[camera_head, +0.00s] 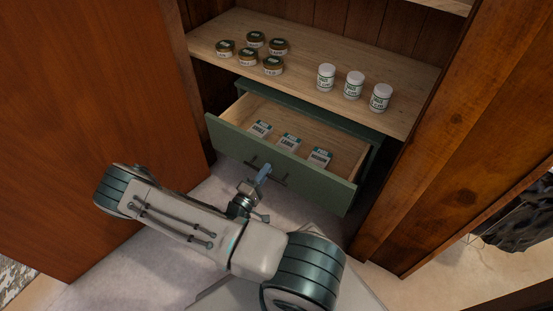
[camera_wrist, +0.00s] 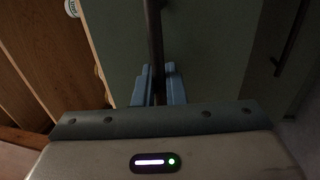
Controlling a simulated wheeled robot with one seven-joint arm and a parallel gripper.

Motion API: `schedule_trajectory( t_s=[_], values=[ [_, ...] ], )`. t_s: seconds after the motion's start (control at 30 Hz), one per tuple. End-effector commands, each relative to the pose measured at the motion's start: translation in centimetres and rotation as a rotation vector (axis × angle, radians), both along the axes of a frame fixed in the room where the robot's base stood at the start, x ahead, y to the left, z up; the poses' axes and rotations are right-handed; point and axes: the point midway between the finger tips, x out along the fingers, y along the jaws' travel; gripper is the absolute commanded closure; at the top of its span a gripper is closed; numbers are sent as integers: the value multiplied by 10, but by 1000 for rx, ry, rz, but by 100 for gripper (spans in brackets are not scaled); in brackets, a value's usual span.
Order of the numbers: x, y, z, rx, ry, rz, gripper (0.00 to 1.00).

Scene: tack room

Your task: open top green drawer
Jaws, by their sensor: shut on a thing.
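The top green drawer (camera_head: 290,170) stands pulled out from its cabinet under the wooden shelf. Its inside shows from above, with several small labelled packets (camera_head: 288,142) lying in it. A dark bar handle (camera_head: 277,180) runs across the drawer's front. My gripper (camera_head: 262,175) is at the front of the drawer, shut on this handle. In the wrist view, the blue fingers (camera_wrist: 158,88) sit on either side of the dark handle bar (camera_wrist: 155,45). The green drawer front (camera_wrist: 205,50) fills much of that view behind them.
The shelf (camera_head: 310,98) above holds several dark-lidded jars (camera_head: 273,65) and white bottles (camera_head: 353,84). A brown wooden door panel (camera_head: 85,120) stands at left. A wooden post (camera_head: 460,130) stands close on the right. Another dark handle (camera_wrist: 288,45) shows in the wrist view.

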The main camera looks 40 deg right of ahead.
Motion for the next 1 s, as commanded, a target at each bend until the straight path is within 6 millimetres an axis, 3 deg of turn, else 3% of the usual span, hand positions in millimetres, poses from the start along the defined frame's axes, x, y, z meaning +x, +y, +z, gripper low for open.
schedule_trajectory(
  t_s=[0.2,0.4,0.93,1.0],
  values=[
    [-16,39,-1,2,1,2,100],
    [-24,59,0,1,1,1,100],
    [-28,66,0,0,0,-1,100],
    [-28,66,0,0,0,-1,73]
  ],
)
